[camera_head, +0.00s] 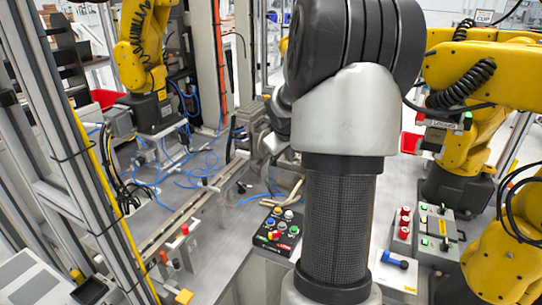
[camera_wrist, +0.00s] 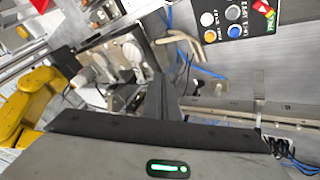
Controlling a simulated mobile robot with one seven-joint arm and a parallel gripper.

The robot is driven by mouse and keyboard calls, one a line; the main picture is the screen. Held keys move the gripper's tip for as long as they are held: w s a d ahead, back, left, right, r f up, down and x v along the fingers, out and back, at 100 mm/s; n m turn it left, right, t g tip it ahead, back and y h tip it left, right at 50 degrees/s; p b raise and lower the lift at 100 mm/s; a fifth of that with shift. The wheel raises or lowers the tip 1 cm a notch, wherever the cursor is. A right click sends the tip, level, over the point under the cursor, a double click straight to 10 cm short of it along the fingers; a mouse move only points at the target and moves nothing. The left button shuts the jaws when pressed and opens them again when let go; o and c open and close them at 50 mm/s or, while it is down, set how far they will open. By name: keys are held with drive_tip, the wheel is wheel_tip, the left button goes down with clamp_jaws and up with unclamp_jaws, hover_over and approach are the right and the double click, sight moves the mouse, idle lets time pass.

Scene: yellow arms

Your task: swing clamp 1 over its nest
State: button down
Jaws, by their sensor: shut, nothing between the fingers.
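My gripper (camera_wrist: 160,88) shows in the wrist view as dark fingers closed together, with nothing between them. Its tips overlap the edge of a grey metal fixture (camera_wrist: 127,55) with plates and small blocks; I cannot tell whether they touch. In the head view a similar metal fixture (camera_head: 251,118) stands left of my arm, which covers part of that area. Clamp 1 and its nest cannot be told apart among these metal parts. Beige bent pieces (camera_wrist: 205,36) lie beside the fixture.
A black button box (camera_head: 278,229) stands in front of the fixture and also shows in the wrist view (camera_wrist: 240,22). Yellow robot arms (camera_head: 142,50) stand at both sides. A rail (camera_head: 190,210) and blue hoses lie on the grey deck at left. A control panel (camera_head: 437,236) is at right.

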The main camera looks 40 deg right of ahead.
drive_tip(key=w+d+f, duration=0.4)
drive_tip(key=d+f, duration=0.4)
drive_tip(key=shift+d+f+p, duration=0.3)
drive_tip(key=shift+f, duration=0.05)
drive_tip(key=shift+d, duration=0.1)
drive_tip(key=d, duration=0.1)
drive_tip(key=d+p, duration=0.1)
drive_tip(key=shift+s+d+p, duration=0.25)
drive_tip(key=shift+d+p, duration=0.05)
drive_tip(key=shift+d, duration=0.1)
